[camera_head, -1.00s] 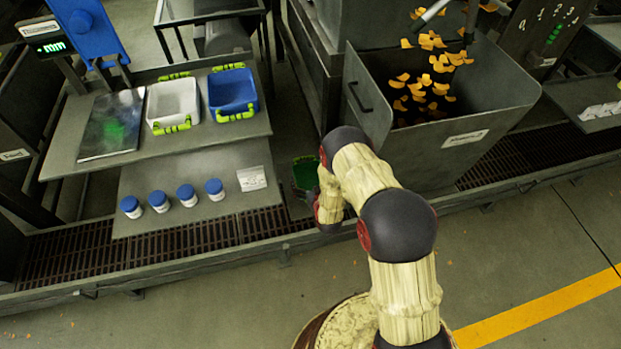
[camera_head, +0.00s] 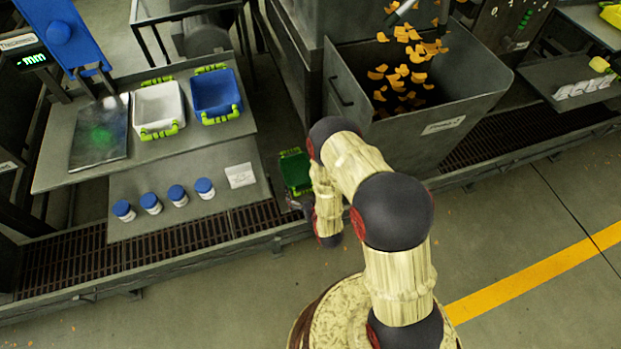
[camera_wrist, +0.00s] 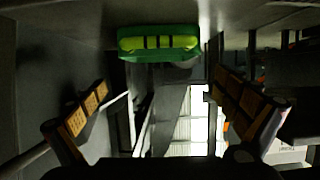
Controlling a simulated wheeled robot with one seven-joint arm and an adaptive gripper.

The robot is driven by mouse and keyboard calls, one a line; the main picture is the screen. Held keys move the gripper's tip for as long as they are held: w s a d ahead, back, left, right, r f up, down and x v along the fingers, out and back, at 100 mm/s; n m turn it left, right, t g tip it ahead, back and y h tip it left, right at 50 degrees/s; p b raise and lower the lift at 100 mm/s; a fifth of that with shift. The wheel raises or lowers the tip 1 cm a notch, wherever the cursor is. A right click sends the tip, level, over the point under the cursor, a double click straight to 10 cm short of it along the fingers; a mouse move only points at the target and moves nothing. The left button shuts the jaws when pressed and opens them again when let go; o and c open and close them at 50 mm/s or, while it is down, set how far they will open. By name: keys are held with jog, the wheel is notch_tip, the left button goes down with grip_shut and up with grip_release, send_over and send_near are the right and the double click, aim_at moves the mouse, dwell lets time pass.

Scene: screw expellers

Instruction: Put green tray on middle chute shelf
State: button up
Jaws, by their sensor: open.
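The green tray (camera_head: 296,172) sits low between the left workbench and the metal bin, partly hidden by my arm in the head view. In the wrist view the green tray (camera_wrist: 158,42) is ahead at the top centre, with a bright lime handle facing me. My gripper (camera_wrist: 160,88) is open, one orange-padded finger on each side, with nothing between them. The tray is beyond the fingertips and not touched. In the head view my gripper is mostly hidden behind my arm. I cannot tell which surface is the middle chute shelf.
A white tray (camera_head: 158,108) and a blue tray (camera_head: 216,95) stand on the left bench. Several blue-capped jars (camera_head: 178,195) stand on the lower shelf. A metal bin (camera_head: 430,140) with orange chips stands close right of the green tray. The floor (camera_head: 540,310) in front is clear.

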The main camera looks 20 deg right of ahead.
jog(key=w+r+g, duration=0.1)
jog(key=w+r, duration=0.3)
jog(key=r, duration=0.8)
jog(key=w+r+g, duration=0.2)
jog(key=w+r, duration=0.2)
jog(key=r, duration=0.9)
jog(key=s+r+g, duration=0.1)
jog(key=s+r, duration=0.3)
jog(key=r, duration=0.4)
jog(key=s+r+g, duration=0.1)
jog(key=s+r, duration=0.4)
jog(key=r, duration=0.2)
jog(key=s+r+g, duration=0.1)
jog(key=s+r, duration=0.2)
jog(key=s, duration=0.6)
jog(key=s+r+g, duration=0.1)
jog(key=s+r, duration=0.3)
jog(key=s, duration=0.6)
jog(key=s+r+g, duration=0.1)
jog(key=s+r, duration=0.3)
jog(key=s, duration=0.6)
jog(key=shift+r, duration=0.1)
